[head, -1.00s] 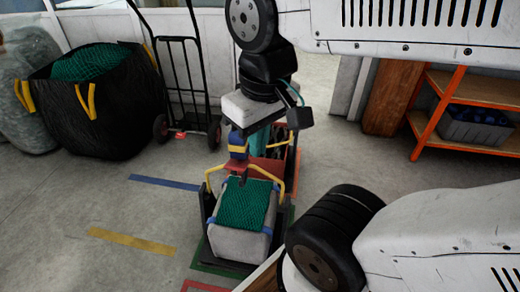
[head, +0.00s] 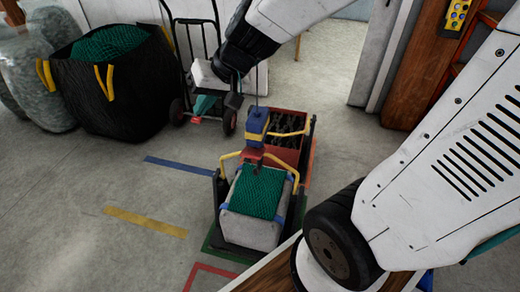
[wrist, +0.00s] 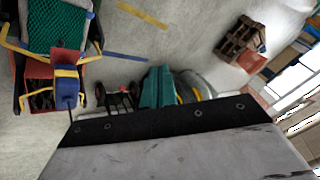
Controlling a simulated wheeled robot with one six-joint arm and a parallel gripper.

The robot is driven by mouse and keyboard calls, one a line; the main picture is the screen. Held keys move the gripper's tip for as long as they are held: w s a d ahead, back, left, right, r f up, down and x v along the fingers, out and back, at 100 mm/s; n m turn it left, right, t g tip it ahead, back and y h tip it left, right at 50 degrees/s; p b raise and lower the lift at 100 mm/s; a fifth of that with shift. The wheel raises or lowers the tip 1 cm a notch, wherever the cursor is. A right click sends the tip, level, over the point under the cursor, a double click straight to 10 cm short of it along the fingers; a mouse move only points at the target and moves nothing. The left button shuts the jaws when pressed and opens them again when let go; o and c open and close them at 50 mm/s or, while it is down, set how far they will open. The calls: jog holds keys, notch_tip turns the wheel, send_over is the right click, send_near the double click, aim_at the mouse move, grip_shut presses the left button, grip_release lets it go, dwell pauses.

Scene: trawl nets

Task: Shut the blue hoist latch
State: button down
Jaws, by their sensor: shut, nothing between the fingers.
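The blue hoist block (head: 257,121), with a yellow band, hangs on a thin line above a grey bale topped with green net (head: 257,192). A red piece and a dark hook show under the block, between yellow lifting arms (head: 293,166). The block also shows in the wrist view (wrist: 67,88), at the left. I cannot make out whether its latch is open or shut. My gripper (head: 204,104), with teal fingers, is shut and empty, left of and behind the block and apart from it. The fingers (wrist: 160,88) show mid-frame in the wrist view.
A red crate (head: 305,150) with dark contents stands behind the bale. A hand truck (head: 190,45) and a black bag of green net (head: 105,85) stand at the back left. Floor marked with blue and yellow strips is clear left of the bale.

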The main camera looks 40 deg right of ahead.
jog(key=w+d+f+m+t+h, duration=0.1)
jog(key=w+d+f+m+h, duration=0.15)
jog(key=w+d+f, duration=0.45)
jog(key=m+g+h, duration=0.4)
jog(key=m+h, duration=0.2)
send_near(261, 154)
jog(key=shift+y, duration=0.25)
jog(key=v, duration=0.4)
jog(key=shift+d+r, duration=0.1)
jog(key=shift+d, duration=0.2)
jog(key=shift+x, duration=5)
jog(key=shift+w, duration=0.1)
